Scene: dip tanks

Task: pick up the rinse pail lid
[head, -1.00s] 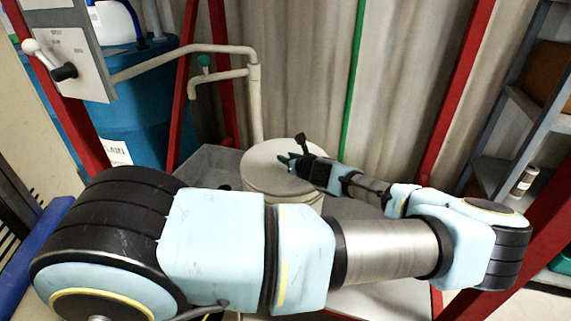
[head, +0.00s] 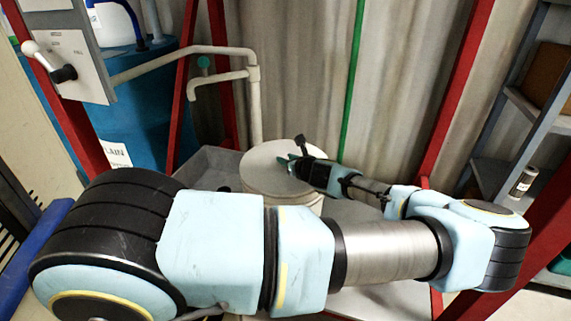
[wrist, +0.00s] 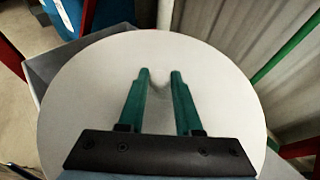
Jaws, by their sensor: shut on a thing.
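The rinse pail lid (head: 262,170) is a round, off-white disc on top of the pale pail (head: 290,203). It fills much of the wrist view (wrist: 85,100). My gripper (head: 292,163) reaches in over the lid from the right. In the wrist view its two green fingers (wrist: 160,75) stand over the middle of the lid, shut on its small pale grip, which is hard to make out between them. The lid looks level; I see no clear gap between it and the pail.
The pail stands in a grey tray (head: 222,165). A beige pipe (head: 256,105) rises close behind it. Red frame posts (head: 455,95) and a shelf (head: 500,180) stand to the right. A blue drum (head: 150,125) and a lever panel (head: 65,55) are at left.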

